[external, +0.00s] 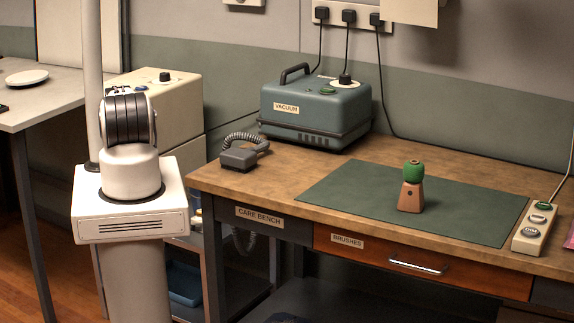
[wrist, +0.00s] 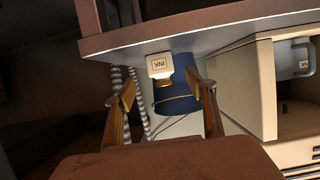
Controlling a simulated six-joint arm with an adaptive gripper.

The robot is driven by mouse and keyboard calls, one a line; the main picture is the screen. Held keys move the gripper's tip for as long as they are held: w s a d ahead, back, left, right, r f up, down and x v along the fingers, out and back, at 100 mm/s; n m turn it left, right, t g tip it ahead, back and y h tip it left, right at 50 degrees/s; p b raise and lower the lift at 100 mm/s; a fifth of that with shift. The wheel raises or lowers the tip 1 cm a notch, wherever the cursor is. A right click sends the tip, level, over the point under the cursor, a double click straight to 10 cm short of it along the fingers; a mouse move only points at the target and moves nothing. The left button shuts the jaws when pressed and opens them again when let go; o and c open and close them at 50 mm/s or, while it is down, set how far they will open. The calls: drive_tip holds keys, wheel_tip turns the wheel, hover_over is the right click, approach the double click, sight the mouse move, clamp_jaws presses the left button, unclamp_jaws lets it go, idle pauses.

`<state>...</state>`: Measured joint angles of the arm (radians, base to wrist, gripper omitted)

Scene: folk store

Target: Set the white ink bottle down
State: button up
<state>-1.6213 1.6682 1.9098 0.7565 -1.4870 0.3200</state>
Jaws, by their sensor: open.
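A white ink bottle (wrist: 160,66) labelled INK shows in the wrist view, upside down in the picture, with a gold-coloured cap pointing down. My gripper (wrist: 167,91) is open, its two brown fingers spread left and right. The bottle lies between the finger lines in the picture, near the tips, with gaps on both sides; I cannot tell its depth from them. What bears the bottle is unclear. In the external view neither my gripper nor the white bottle can be made out.
A blue cylinder (wrist: 184,98) stands close by the bottle. The bench's green mat (external: 335,187) holds a brown object with a green top (external: 411,192); a vacuum unit (external: 315,112) stands behind.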

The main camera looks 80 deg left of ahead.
drive_tip(key=shift+w+d, duration=0.25)
drive_tip(key=shift+w, duration=0.05)
drive_tip(key=shift+f, duration=0.1)
drive_tip(key=shift+x, duration=0.85)
drive_tip(key=shift+w+a+f, duration=0.15)
drive_tip(key=shift+w+a, duration=0.1)
drive_tip(key=shift+a, duration=0.05)
drive_tip(key=shift+a, duration=0.1)
drive_tip(key=shift+w+a+f, duration=0.15)
drive_tip(key=shift+w+a, duration=0.2)
drive_tip(key=shift+a, duration=0.25)
drive_tip(key=shift+w+a+f, duration=0.2)
drive_tip(key=shift+w+a, duration=0.2)
drive_tip(key=shift+a, duration=0.2)
drive_tip(key=shift+x, duration=1.15)
